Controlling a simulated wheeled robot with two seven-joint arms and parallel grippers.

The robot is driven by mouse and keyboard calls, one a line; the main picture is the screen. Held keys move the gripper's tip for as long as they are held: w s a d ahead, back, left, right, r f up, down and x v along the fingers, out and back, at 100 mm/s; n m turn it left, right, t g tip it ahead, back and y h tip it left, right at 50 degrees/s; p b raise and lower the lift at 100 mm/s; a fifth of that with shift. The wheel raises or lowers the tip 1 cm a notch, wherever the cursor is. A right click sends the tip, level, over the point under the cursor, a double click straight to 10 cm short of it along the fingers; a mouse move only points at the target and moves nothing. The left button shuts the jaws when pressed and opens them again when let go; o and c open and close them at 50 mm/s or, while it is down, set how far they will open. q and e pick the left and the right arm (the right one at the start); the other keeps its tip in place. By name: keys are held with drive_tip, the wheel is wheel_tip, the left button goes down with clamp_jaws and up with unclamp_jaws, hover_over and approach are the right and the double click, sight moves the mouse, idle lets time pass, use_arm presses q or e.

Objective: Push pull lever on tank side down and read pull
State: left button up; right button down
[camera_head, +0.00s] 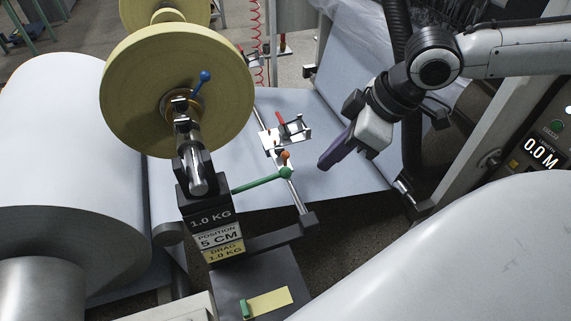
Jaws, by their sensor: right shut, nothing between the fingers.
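My right gripper (328,163) comes in from the upper right and hangs over the pale paper web. Its dark purple fingers are together, with nothing in them. It is apart from every lever. A green lever (262,183) with a ball end sticks out right from a dark post with a readout (217,237) reading "1.0 KG", "POSITION 5 CM", "DRAG 1.0 KG". A blue-knobbed lever (203,78) stands on the yellow roll's hub. A red-handled clamp (286,127) sits on a rail left of my gripper. I cannot tell which is the pull lever. My left gripper is not in view.
A big white roll (62,172) fills the left and a yellow roll (122,80) stands upper left. A large pale curved surface (480,262) fills the lower right. A panel display (541,152) at right reads "0.0 M". A yellow slip (270,301) lies at the bottom.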

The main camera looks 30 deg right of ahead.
drive_tip(key=shift+p+v, duration=0.3)
drive_tip(key=shift+v, duration=0.65)
drive_tip(key=s+a+f, duration=0.4)
drive_tip(key=a+f, duration=0.7)
drive_tip(key=f, duration=0.3)
drive_tip(key=s+d+f+m+h, duration=0.2)
drive_tip(key=s+f+m+h, duration=0.1)
drive_tip(key=s+f+m, duration=0.4)
drive_tip(key=w+a+f+t, duration=0.1)
drive_tip(key=f, duration=0.2)
drive_tip(key=w+a+f+n+t+y, duration=0.1)
drive_tip(key=a+f, duration=0.1)
drive_tip(key=f, duration=0.2)
drive_tip(key=w+a+f+t+y, duration=0.1)
drive_tip(key=a+f, duration=0.1)
drive_tip(key=f, duration=0.1)
drive_tip(key=shift+w+f+n+t, duration=0.2)
drive_tip(key=shift+w+n+t, duration=0.1)
drive_tip(key=shift+t, duration=0.1)
drive_tip(key=shift+a+f+t, duration=0.1)
drive_tip(key=shift+f+t, duration=0.2)
drive_tip(key=shift+t, duration=0.1)
